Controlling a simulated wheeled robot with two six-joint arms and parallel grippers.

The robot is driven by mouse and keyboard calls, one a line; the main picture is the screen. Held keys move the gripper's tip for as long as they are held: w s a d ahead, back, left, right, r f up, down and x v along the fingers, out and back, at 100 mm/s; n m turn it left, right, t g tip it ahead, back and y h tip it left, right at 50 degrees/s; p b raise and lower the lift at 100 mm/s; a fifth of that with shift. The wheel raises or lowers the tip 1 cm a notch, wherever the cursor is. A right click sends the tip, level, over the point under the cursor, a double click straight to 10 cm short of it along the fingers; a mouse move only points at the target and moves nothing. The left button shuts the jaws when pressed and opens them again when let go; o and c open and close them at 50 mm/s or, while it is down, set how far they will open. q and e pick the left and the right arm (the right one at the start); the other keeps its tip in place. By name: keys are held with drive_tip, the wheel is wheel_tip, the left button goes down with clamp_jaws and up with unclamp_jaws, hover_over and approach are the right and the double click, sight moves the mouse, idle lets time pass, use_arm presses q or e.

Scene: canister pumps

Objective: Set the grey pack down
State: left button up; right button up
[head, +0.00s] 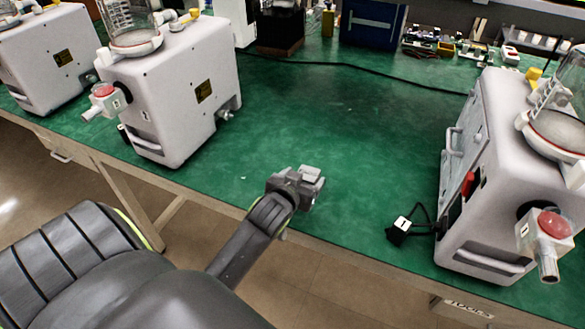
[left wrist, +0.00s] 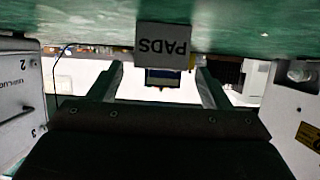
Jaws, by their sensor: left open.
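The small light grey pack (head: 312,174) is at the front middle of the green table (head: 340,120), by the tip of my left gripper (head: 300,184). In the left wrist view, which is upside down, the pack (left wrist: 163,42) bears the word PADS and appears to rest on the green surface. The two dark fingers of my left gripper (left wrist: 160,72) stand apart on either side of the pack and are open. The gripper partly hides the pack in the head view. My right gripper is not in view.
White canister pumps stand at left (head: 185,90) and right (head: 510,170). A black plug-like block (head: 400,230) with a white label lies by the right pump on a cable. A dark blue box (head: 372,22) stands at the back. The table's middle is clear.

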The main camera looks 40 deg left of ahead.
use_arm(q)
drive_tip(key=v, duration=1)
drive_tip(key=shift+s+d+r, duration=0.1)
drive_tip(key=shift+s, duration=0.2)
